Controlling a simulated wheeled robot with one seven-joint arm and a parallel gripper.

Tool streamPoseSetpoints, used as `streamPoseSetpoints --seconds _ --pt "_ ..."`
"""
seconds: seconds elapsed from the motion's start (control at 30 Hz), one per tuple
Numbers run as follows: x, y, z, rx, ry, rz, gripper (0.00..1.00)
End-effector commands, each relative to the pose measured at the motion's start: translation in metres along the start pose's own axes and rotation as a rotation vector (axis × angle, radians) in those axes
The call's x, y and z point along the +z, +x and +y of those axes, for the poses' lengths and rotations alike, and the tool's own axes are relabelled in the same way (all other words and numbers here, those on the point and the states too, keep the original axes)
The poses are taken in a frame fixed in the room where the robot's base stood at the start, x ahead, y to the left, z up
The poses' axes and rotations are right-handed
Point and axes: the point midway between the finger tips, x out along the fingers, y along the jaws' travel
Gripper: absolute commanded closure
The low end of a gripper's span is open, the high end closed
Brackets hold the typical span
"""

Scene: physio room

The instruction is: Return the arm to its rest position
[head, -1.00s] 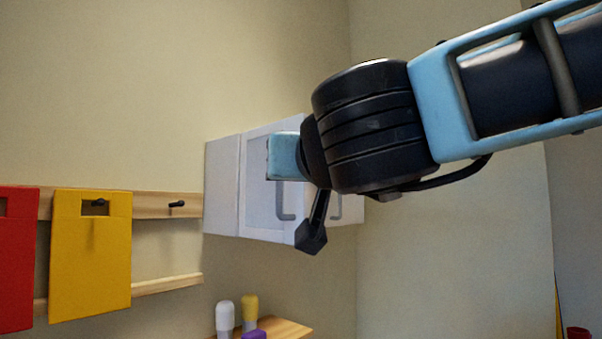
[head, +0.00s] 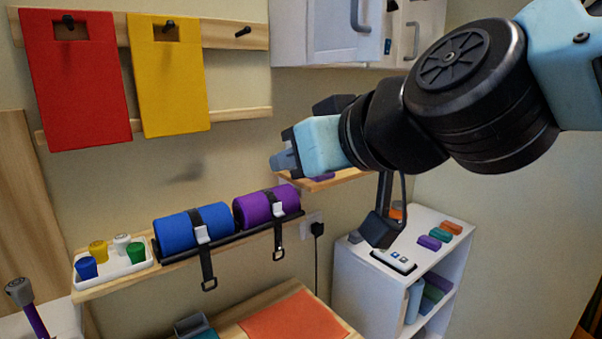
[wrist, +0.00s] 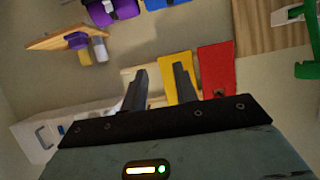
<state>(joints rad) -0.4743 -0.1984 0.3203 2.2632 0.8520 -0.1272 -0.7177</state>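My arm reaches in from the upper right in the head view, bent in mid-air in front of the wall. My gripper (head: 281,163) points left, clear of the wall shelf. In the wrist view my gripper (wrist: 160,78) shows two dark fingers standing apart, with nothing between them. The fingertips are partly cropped from clear sight in the head view.
Red (head: 78,95) and yellow (head: 170,95) boards hang from a peg rail. Blue (head: 190,232) and purple (head: 262,208) rolls are strapped on a shelf below. A white cabinet (head: 318,30) hangs behind my arm. A white shelf unit (head: 350,285) stands lower right.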

Motion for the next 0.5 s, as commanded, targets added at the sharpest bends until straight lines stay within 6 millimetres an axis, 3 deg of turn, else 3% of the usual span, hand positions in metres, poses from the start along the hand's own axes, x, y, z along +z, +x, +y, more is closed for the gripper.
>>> streamPoseSetpoints --seconds 0.03,0.17,0.3,0.4,0.5 --pt "0.046 0.009 -0.005 -0.042 -0.003 -0.092 0.71" --pt "0.14 0.009 -0.017 -0.124 -0.001 -0.342 0.71" --pt "0.239 -0.008 -0.014 -0.148 0.005 -0.633 0.71" --pt "0.297 -0.029 -0.006 -0.129 0.004 -0.825 0.71" --pt "0.338 -0.05 0.005 -0.093 0.001 -0.977 0.71"
